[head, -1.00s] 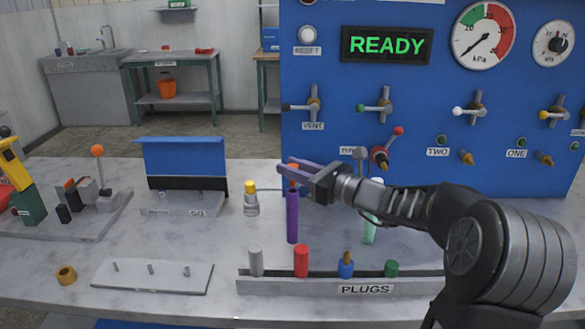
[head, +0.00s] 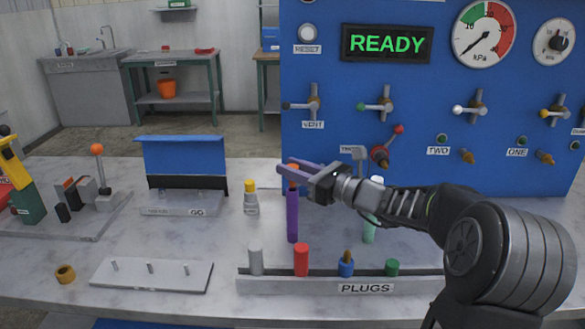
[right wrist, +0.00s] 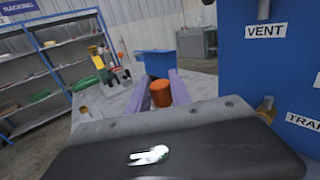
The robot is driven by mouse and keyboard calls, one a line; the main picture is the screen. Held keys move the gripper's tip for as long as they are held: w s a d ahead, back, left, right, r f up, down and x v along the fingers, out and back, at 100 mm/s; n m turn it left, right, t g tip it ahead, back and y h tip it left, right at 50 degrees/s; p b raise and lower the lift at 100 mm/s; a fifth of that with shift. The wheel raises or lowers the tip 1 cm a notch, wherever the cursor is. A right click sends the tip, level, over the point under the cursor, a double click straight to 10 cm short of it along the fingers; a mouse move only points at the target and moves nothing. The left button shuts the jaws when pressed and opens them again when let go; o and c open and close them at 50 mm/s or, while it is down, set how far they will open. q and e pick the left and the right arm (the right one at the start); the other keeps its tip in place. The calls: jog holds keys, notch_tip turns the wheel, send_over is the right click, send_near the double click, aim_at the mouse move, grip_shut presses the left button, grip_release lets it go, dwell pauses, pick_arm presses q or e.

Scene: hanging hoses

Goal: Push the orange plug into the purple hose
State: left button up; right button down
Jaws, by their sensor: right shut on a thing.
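The purple hose (head: 292,218) stands upright behind the plug rack in the head view. My right gripper (head: 290,168) is at the hose's top end, its purple-grey fingers shut on the orange plug (head: 294,181). The orange plug (right wrist: 161,93) also shows between the two fingers in the right wrist view. The plug is in line above the hose. The fingers partly hide the joint, so I cannot tell how deep the plug sits in the hose. My left gripper is not in view.
The plug rack (head: 312,286) holds grey, red, blue and green plugs in front of the hose. A pale green hose (head: 369,233) stands to the right, behind my arm. A yellow-capped bottle (head: 251,200) stands to the left. The blue panel (head: 435,100) with valves rises behind.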

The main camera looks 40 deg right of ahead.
jog(key=shift+f+b, duration=1.35)
jog(key=shift+f, duration=0.3)
jog(key=c, duration=1.1)
grip_release()
jog(key=shift+s, duration=0.1)
jog(key=v, duration=0.7)
jog(key=shift+s+d, duration=0.1)
jog(key=shift+s, duration=0.2)
